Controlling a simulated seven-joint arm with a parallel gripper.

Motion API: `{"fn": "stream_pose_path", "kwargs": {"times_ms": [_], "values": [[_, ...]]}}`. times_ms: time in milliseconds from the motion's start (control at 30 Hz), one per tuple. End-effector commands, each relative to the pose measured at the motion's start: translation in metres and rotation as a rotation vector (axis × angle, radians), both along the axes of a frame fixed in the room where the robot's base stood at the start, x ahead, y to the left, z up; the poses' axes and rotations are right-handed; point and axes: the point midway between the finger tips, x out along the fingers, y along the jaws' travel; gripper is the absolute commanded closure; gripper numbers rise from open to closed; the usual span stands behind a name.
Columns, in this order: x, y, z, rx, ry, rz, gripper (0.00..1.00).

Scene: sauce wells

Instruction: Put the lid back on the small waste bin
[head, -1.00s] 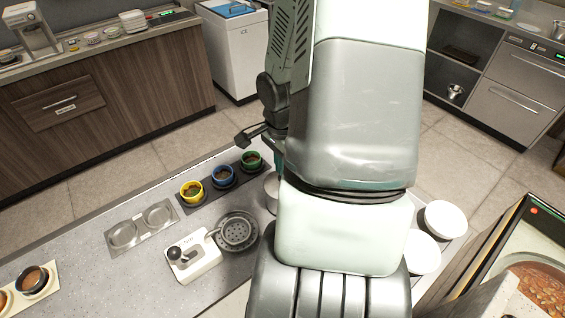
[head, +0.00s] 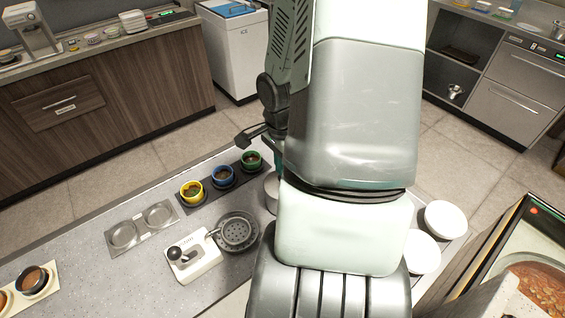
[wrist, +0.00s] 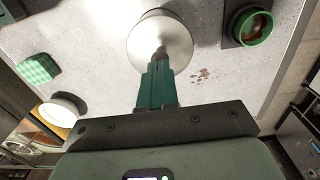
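My gripper (wrist: 158,72) shows in the wrist view with its green fingers together at the knob of a round, pale metal lid (wrist: 145,45). It looks shut on that knob. The lid hides most of what is under it. A dark edge shows at its far side, and I cannot tell whether it rests on the small waste bin or is above it.
A green cup (wrist: 251,25) in a dark holder stands right of the lid. Brown spots (wrist: 203,74) mark the counter. A green checked thing (wrist: 38,68) and a white round container (wrist: 60,110) are at left. Yellow (head: 191,192) and blue (head: 222,175) cups stand in the row.

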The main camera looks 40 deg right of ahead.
Motion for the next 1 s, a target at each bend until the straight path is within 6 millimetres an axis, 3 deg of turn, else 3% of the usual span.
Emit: {"fn": "stream_pose_path", "kwargs": {"times_ms": [733,1000], "values": [[0.0,0.0,-0.015,0.001,0.001,0.0,1.0],[0.001,-0.001,-0.003,-0.002,-0.003,-0.002,1.0]]}}
